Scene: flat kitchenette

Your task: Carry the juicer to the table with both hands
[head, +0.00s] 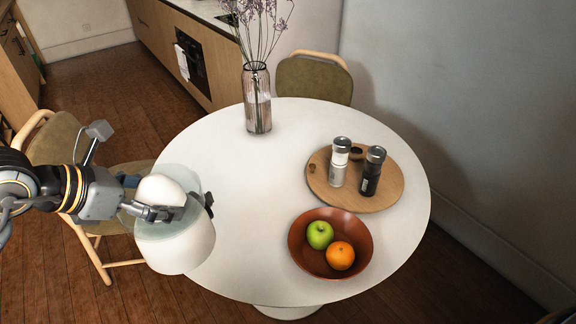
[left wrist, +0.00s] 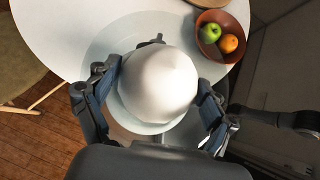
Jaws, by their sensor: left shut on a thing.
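The juicer (head: 180,248) has a white body, a clear round bowl and a white dome on top. In the head view it is at the left edge of the round white table (head: 262,190), partly overlapping it. It looks upright; I cannot tell whether its base touches the tabletop. My left gripper (head: 190,207) is shut on the juicer around its dome. The left wrist view shows the white dome (left wrist: 160,80) between the two fingers of my left gripper (left wrist: 160,88).
A brown bowl (head: 298,255) with a green apple and an orange stands at the table's front right. A wooden board (head: 385,190) holds two shakers. A flower vase (head: 257,100) stands at the back. Chairs stand left and behind. The table's middle is clear.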

